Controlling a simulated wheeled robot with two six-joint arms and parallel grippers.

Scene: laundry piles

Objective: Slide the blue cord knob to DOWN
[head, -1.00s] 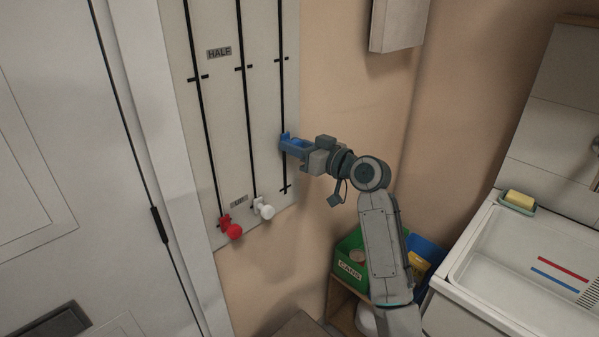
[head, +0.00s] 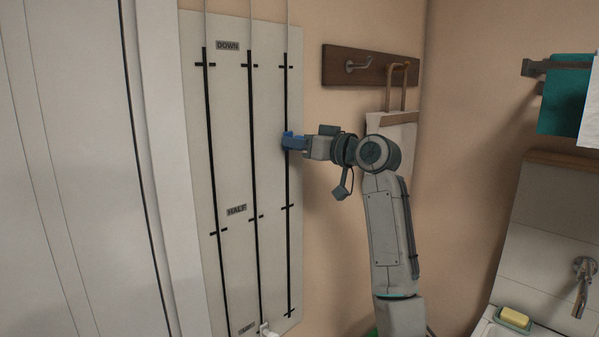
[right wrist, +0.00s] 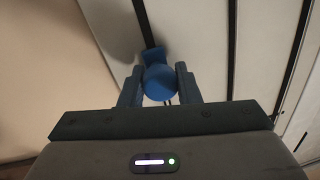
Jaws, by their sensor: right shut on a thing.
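The blue cord knob (head: 288,135) is on the right-hand of three black slots in the pale board (head: 270,185). It stands about midway between the HALF tick and the tick level with the DOWN label (head: 228,45). The HALF label (head: 236,211) is lower on the board. My right gripper (head: 292,143) reaches in from the right and is shut on the knob. In the right wrist view the round blue knob (right wrist: 160,82) sits between the two fingers, with the dark slot running behind it. My left gripper is not in view.
A white knob (head: 266,330) is low on the middle slot, cut by the frame edge. A wooden hook rail (head: 340,66) and a hanging pale board (head: 393,135) are on the wall right of the slots. A sink corner with soap (head: 515,317) is at lower right.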

